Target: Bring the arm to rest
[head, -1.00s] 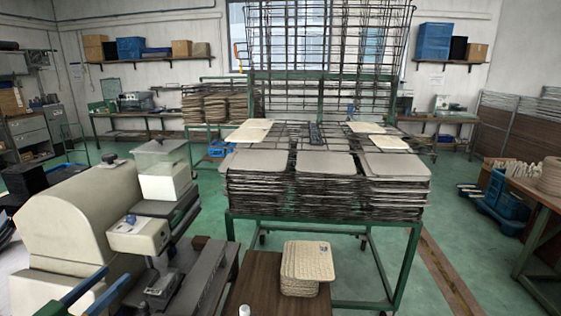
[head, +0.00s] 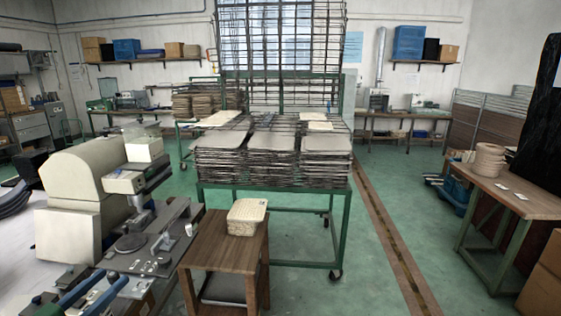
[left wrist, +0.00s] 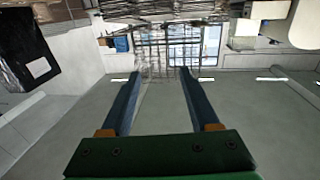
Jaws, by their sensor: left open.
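My left gripper (head: 110,279) shows at the lower left of the head view, its two blue fingers apart. My right gripper is not in view.
A cream machine (head: 75,195) stands at the left, behind my left gripper. A brown wooden stool (head: 195,240) bears a stack of light woven pieces (head: 246,218). A work table (head: 530,205) stands at the right. The floor (head: 370,285) between stool and table is clear.

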